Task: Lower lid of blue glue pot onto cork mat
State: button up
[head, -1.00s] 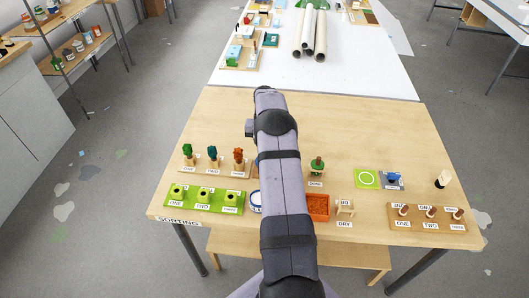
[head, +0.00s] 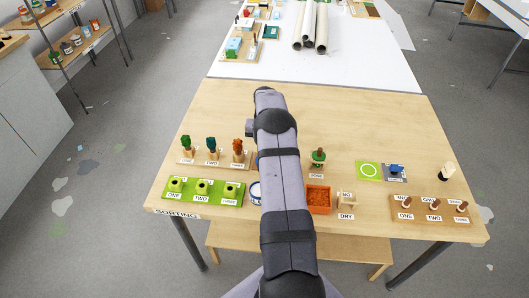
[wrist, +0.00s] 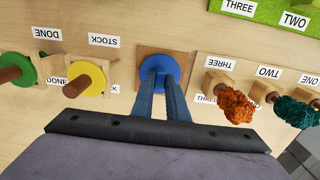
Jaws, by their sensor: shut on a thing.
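In the wrist view, my gripper (wrist: 162,82) is shut on the blue lid (wrist: 157,64), a round disc. The fingers cover its handle. The lid lies over the middle of the square cork mat (wrist: 141,82), whose brown edges show around it. Whether the lid touches the mat or hangs just above it I cannot tell. In the head view, the blue glue pot (head: 396,170) stands on a grey tile at the right. There my arm hides the gripper and most of the lid's area.
In the wrist view, a yellow disc (wrist: 97,72) and a green disc (wrist: 28,70) with brown handles sit left of the mat. Orange (wrist: 235,106) and teal (wrist: 294,112) tufts on wooden holders stand close on the right. An orange tray (head: 319,200) lies nearer the front edge.

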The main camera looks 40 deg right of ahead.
dwell(0.9)
jog(key=o, duration=0.9)
jog(key=shift+r, duration=0.15)
jog(key=shift+r+p, duration=1.85)
jog(key=shift+r, duration=1.5)
